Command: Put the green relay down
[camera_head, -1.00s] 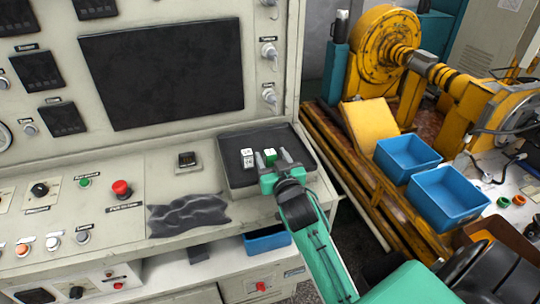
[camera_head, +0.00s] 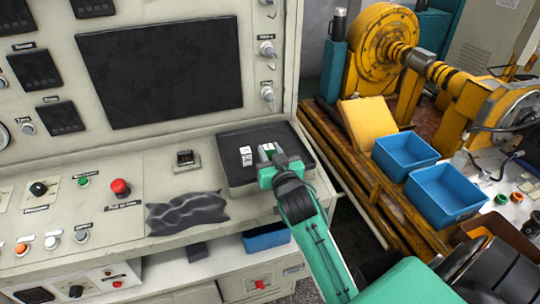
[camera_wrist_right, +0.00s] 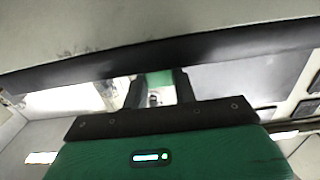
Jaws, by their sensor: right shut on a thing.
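The green relay is a small white block with a green top; in the right wrist view its green part (camera_wrist_right: 160,77) shows between the two dark fingers. In the head view my right gripper (camera_head: 271,153) is over the black tray (camera_head: 233,171), shut on the relay, which is mostly covered by the fingers. I cannot tell whether the relay touches the tray floor. A second white relay (camera_head: 246,155) stands in the tray just left of the gripper. My left gripper is not in view.
The tray's right part is clear. A crumpled dark cloth (camera_head: 187,213) and a small black device (camera_head: 186,159) lie on the console to the left. A red button (camera_head: 120,187) stands farther left. Two blue bins (camera_head: 405,157) (camera_head: 448,194) stand at the right by yellow machinery.

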